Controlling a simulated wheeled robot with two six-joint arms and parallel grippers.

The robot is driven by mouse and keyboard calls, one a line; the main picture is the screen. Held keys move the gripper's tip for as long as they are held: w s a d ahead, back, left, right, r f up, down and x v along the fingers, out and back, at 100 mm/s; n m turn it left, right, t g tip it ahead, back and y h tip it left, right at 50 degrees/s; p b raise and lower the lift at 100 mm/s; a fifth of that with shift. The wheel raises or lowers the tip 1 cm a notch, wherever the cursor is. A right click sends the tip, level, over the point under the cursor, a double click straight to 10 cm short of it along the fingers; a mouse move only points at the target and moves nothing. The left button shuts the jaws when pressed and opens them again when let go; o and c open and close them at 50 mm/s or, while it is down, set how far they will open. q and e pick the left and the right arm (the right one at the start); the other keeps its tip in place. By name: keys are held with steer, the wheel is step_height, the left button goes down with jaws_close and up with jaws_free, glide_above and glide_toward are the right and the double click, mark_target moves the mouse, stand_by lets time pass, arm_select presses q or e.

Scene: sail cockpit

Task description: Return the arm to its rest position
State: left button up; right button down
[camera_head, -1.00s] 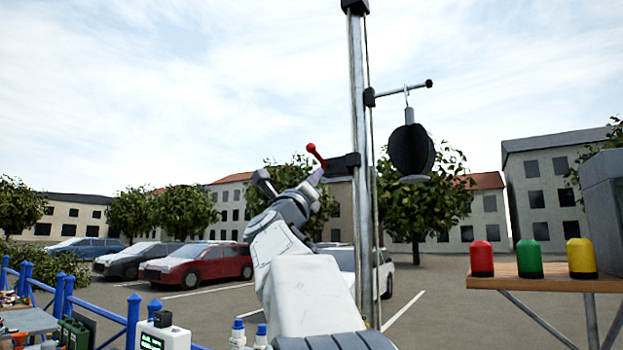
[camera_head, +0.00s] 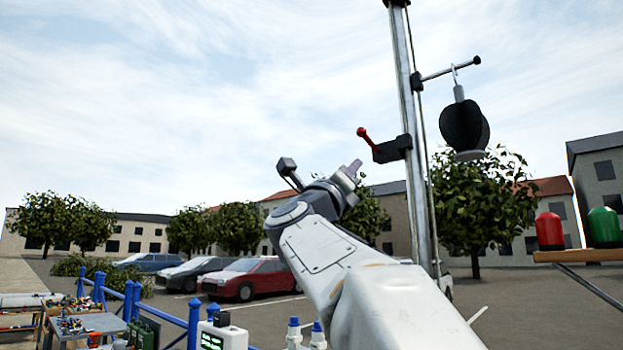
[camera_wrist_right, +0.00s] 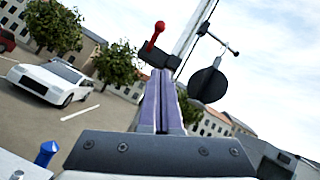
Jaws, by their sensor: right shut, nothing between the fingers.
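My right arm reaches up from the bottom of the head view. Its gripper (camera_head: 353,170) points up and away, to the left of the metal mast (camera_head: 412,130). In the right wrist view the two fingers (camera_wrist_right: 162,100) lie together, shut with nothing between them. A lever with a red knob (camera_head: 364,134) sits on a dark bracket on the mast, just beyond the fingertips and apart from them in the head view. The red lever also shows above the fingers in the right wrist view (camera_wrist_right: 155,36). My left gripper is not in view.
A black ball shape (camera_head: 464,126) hangs from the mast's side arm. Red (camera_head: 550,232) and green (camera_head: 604,228) lamps stand on a wooden shelf at right. Blue railing posts (camera_head: 194,322), a white display box (camera_head: 222,336) and a cluttered bench (camera_head: 92,322) are at lower left. Open sky lies above.

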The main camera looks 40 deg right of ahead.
stand_by(0.3)
steer(key=w+a+f+n+t+y, duration=1.3)
steer(key=w+a+n+y, duration=0.35)
steer(key=n, duration=0.45)
steer(key=a+f+n+g+y, duration=0.5)
steer(key=a+f+n+y, duration=0.6)
steer(key=a+f, duration=0.7)
steer(key=s+a+f+n+g+y, duration=0.1)
steer(key=s+a+f+n+g, duration=0.4)
steer(key=f, duration=0.5)
steer(key=s+a+f+n+g+y, duration=0.1)
steer(key=s+a+f+n+g, duration=0.2)
steer(key=s+a+f+n, duration=0.5)
steer(key=s+d+f+n+g+h, duration=0.2)
steer(key=s+d+f+n+g, duration=0.1)
steer(key=s+f, duration=0.5)
steer(key=s+d+f+n+g+h, duration=0.2)
steer(key=s+d+f+n+g, duration=0.1)
steer(key=s+f, duration=0.5)
steer(key=s+d+g, duration=0.1)
steer(key=s, duration=0.2)
steer(key=shift+s+d+n+g, duration=0.25)
steer(key=shift+d+n+g, duration=0.05)
steer(key=shift+d+g, duration=0.1)
